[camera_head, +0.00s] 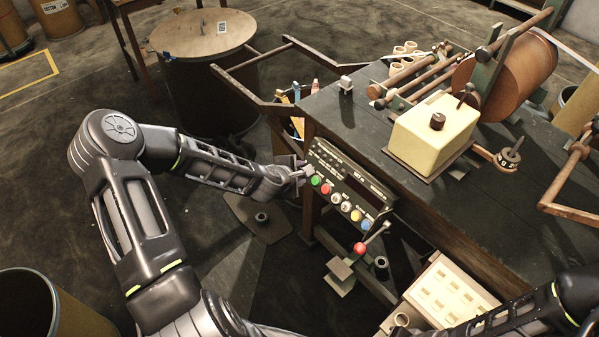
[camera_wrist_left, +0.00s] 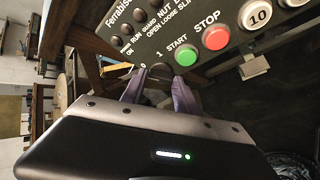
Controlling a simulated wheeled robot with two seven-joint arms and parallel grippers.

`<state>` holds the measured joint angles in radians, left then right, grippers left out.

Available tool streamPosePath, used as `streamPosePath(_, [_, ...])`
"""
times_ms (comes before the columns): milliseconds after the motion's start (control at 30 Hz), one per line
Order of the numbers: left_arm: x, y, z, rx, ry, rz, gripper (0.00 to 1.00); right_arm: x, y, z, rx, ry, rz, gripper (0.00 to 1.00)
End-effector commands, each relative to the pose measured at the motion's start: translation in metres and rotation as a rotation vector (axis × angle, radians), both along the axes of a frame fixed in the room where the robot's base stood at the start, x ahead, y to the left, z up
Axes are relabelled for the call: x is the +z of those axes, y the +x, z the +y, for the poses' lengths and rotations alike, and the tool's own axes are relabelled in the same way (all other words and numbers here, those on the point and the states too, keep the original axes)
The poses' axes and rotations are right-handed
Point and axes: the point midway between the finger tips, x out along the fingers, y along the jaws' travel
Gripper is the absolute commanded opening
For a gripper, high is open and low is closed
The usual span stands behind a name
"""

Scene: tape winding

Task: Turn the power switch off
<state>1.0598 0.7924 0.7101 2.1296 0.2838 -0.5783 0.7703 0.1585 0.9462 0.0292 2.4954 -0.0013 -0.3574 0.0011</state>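The black control panel (camera_head: 350,188) is fixed to the front of the dark bench. In the left wrist view, a dark round knob (camera_wrist_left: 160,71) sits at the panel's lower edge, by the marks 0 and 1, left of the green START button (camera_wrist_left: 180,55). I take it for the power switch. My left gripper (camera_head: 303,173) is at the panel's left end. Its fingers (camera_wrist_left: 160,84) stand apart, one on each side of the knob; whether they touch it is unclear. They hide part of it. My right arm enters at the lower right; its gripper is out of view.
A red STOP button (camera_wrist_left: 215,37) and several other buttons line the panel. A red-knobbed lever (camera_head: 360,248) sticks out below its right end. A cream box (camera_head: 432,135) and rollers stand on the bench. A wooden frame (camera_head: 262,62) reaches out at the left.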

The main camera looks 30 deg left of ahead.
Motion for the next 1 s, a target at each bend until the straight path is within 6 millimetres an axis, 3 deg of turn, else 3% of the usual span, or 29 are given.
streamPosePath(200, [0.000,0.000,0.000,-0.002,0.001,0.000,0.56,0.000,0.000,0.000,0.000,0.000,0.000,0.00])
streamPosePath(567, [0.004,-0.003,0.000,-0.002,0.002,-0.001,0.56,0.000,0.000,0.000,0.000,0.000,0.000,0.00])
streamPosePath(1000, [0.045,-0.050,-0.001,-0.001,0.003,-0.001,0.56,0.002,0.000,0.000,0.000,0.000,0.000,0.00])
